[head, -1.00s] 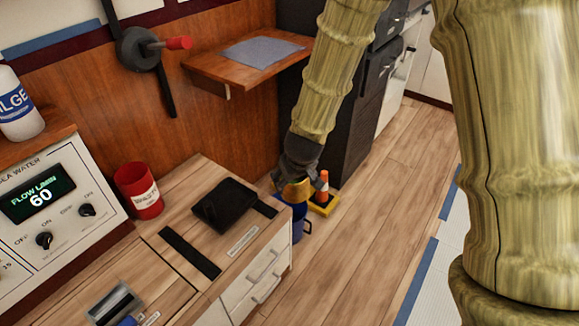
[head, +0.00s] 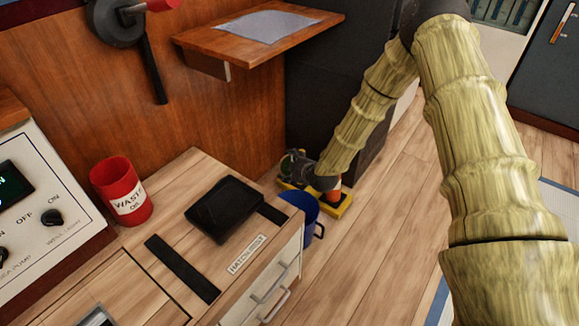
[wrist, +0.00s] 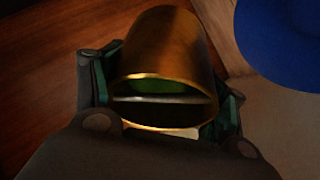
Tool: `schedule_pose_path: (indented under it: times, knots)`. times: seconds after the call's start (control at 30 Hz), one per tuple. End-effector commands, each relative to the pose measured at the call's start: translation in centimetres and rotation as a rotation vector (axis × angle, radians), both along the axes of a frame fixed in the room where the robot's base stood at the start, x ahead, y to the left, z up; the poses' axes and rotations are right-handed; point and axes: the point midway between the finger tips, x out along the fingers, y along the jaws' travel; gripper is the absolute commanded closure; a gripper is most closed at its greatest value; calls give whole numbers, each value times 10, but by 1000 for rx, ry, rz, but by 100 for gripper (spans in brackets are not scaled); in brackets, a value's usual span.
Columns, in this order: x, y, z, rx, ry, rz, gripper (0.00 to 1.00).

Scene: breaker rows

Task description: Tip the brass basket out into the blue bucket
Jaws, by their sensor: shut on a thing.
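The brass basket (wrist: 167,45) fills the middle of the wrist view, between the fingers of my gripper (wrist: 165,98). My gripper is shut on it. Its rim faces the camera, with something green and a pale bar showing inside the dark opening. In the head view my gripper (head: 300,168) is just behind the blue bucket, turned sideways; the basket cannot be made out there. The blue bucket (head: 301,209) stands on the floor beside the drawer cabinet, partly hidden by it. It also shows at the upper right of the wrist view (wrist: 285,40), apart from the basket.
An orange cone on a yellow base (head: 337,204) stands behind the bucket, partly behind my gripper. A red waste can (head: 122,192) and a black tray (head: 224,208) are on the counter (head: 185,185). A wooden shelf (head: 258,40) juts out above. Floor to the right is clear.

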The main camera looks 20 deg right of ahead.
Motion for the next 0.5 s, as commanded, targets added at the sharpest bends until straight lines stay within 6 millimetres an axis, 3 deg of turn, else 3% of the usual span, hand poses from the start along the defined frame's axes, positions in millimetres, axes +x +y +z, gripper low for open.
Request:
schedule_pose_path:
  times: [0.1, 0.5]
  knots:
    - [1, -5, -10, -2, -24, 21, 84]
    - [0, -10, -19, -11, -85, 34, 84]
